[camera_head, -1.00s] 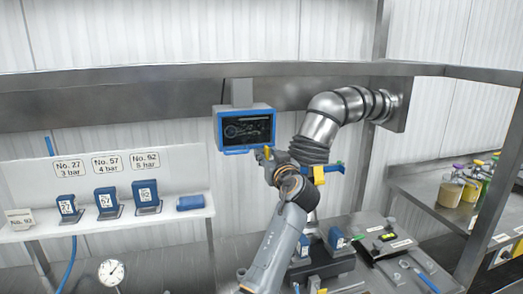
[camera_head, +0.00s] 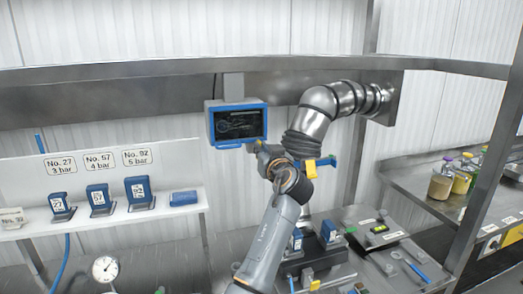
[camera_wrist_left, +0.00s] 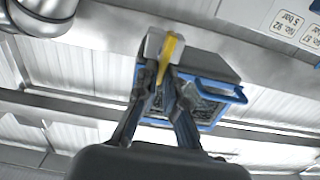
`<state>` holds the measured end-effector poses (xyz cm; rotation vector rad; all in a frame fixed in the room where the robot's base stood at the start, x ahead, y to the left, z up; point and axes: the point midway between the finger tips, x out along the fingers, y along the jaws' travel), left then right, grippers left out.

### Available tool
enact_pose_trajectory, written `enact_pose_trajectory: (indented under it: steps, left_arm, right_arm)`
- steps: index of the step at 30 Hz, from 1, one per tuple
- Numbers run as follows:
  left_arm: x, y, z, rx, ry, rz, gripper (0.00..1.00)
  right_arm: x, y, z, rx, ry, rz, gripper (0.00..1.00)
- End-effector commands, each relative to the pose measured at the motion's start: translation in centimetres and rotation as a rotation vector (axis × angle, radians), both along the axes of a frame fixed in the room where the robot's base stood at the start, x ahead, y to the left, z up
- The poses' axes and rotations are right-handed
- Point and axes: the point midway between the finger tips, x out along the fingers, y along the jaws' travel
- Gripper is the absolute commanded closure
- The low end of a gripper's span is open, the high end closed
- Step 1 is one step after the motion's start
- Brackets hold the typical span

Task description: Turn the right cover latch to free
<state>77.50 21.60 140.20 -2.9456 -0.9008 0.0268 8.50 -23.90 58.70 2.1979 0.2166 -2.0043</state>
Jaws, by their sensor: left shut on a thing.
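My left gripper (camera_head: 261,151) is in front of the lower right part of the blue-framed screen (camera_head: 237,123) in the head view. In the left wrist view its fingers (camera_wrist_left: 164,84) are shut on a yellow piece (camera_wrist_left: 170,52) with a grey block at its end. I cannot tell whether this piece is the right cover latch. A yellow block (camera_head: 311,169) and a blue bar (camera_head: 327,161) show right of my wrist, below the ribbed sleeve of the metal pipe. My arm hides part of that area. My right gripper is not in view.
The bent metal pipe (camera_head: 320,110) hangs close beside my left gripper. Bottles (camera_head: 462,181) stand on the right bench.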

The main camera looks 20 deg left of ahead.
Motion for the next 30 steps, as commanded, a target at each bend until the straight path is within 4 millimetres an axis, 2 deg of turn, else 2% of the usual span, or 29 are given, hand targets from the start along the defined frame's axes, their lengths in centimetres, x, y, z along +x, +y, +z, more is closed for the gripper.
enact_pose_trajectory:
  steps: [15,30]
  left_arm:
    - [0.4,-0.3,-0.2,0.354,0.237,0.002,1.0]
    - [0.7,-0.7,-0.5,0.748,0.504,0.005,1.0]
  right_arm:
    - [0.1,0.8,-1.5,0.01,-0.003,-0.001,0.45]
    - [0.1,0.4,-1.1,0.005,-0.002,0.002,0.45]
